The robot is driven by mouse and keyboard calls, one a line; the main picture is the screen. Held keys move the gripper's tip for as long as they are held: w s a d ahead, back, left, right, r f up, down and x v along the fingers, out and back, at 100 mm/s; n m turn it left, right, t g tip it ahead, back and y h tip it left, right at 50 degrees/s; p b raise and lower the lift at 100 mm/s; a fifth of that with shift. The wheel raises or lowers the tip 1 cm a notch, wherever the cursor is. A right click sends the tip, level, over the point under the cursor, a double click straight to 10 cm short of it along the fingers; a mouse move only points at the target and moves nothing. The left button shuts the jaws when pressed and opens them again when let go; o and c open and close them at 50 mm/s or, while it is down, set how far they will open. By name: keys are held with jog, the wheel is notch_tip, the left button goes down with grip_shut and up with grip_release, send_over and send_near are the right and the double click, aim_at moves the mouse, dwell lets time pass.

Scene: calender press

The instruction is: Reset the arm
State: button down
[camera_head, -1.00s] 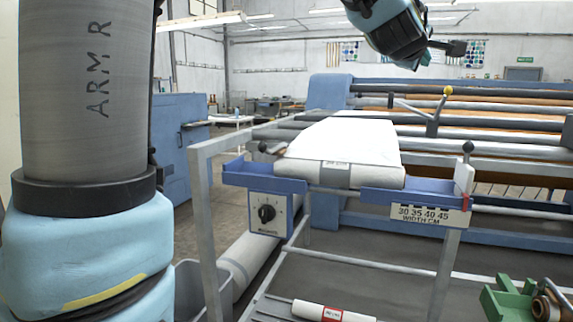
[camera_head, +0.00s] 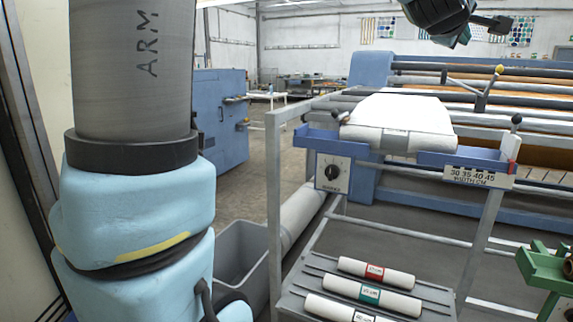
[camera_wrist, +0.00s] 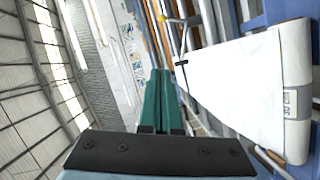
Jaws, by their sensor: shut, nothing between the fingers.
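My gripper (camera_wrist: 161,100) shows in the wrist view with its two green fingers pressed together and nothing between them. In the head view my arm rises on the left, and the dark end of my arm hangs at the top right, above the calender press. The blue calender press (camera_head: 371,68) with its long rollers stands behind. The same cloth shows at the right of the wrist view (camera_wrist: 245,85), apart from the fingers.
Several white rolls with coloured labels (camera_head: 374,272) lie on the stand's lower rack. A grey bin (camera_head: 240,252) is left of the stand. A dial box (camera_head: 333,173) hangs under the tray. A green fixture (camera_head: 545,268) is at the right edge. A yellow-knobbed lever (camera_head: 499,70) projects from the press.

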jog(key=w+a+f+m+g+y, duration=0.2)
jog(key=a+f+y, duration=0.2)
jog(key=a+f, duration=0.75)
jog(key=w+a+f+m+g+y, duration=0.2)
jog(key=a+f+y, duration=0.1)
jog(key=a+f, duration=0.8)
jog(key=s+a+f+m+g+y, duration=0.1)
jog(key=s+a+f+g+y, duration=0.1)
jog(key=s+a+f, duration=0.5)
jog(key=s+a+f+m+g+y, duration=0.1)
jog(key=s+a+f+g+y, duration=0.1)
jog(key=s+a+f+g, duration=0.2)
jog(key=s+a+f, duration=0.3)
jog(key=a+f, duration=0.3)
jog(key=a, duration=0.3)
jog(key=shift+s, duration=0.25)
